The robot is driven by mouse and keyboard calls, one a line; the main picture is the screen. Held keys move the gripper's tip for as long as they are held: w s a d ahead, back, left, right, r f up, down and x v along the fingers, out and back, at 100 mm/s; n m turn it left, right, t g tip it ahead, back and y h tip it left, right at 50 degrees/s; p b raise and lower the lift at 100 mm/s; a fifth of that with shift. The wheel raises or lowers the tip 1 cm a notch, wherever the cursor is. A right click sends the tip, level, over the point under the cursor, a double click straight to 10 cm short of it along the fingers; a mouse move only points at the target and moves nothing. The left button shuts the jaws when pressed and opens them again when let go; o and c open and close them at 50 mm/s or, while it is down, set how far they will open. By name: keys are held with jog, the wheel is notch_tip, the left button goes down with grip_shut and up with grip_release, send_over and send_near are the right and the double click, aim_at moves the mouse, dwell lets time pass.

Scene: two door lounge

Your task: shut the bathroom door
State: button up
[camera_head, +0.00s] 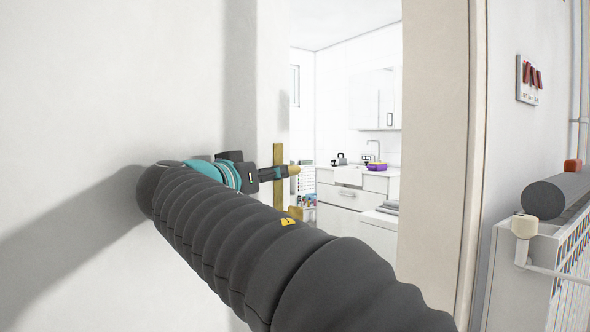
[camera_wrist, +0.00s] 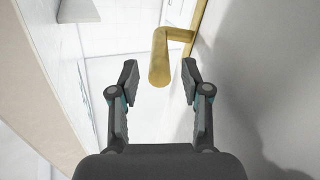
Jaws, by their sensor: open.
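The bathroom door (camera_head: 271,90) is white and stands open at the left of the doorway; its pale face also shows on the right of the wrist view (camera_wrist: 250,60). A brass lever handle (camera_wrist: 160,62) sticks out from a brass plate, which shows in the head view (camera_head: 279,155). My gripper (camera_wrist: 160,72) is open, with its two fingertips apart on either side of the lever's end. No grip on the lever shows. In the head view my gripper (camera_head: 284,172) is side-on at the handle, and my arm hides the lower part of the door.
Beyond the doorway is a bathroom with a white sink cabinet (camera_head: 345,195) and a wall cabinet (camera_head: 376,100). The right door jamb (camera_head: 437,130) is beige. A radiator (camera_head: 530,270) with a grey roll (camera_head: 556,192) on it stands at the right wall.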

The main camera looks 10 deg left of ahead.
jog(key=shift+p+x, duration=0.35)
jog(key=shift+x, duration=2.1)
grip_shut()
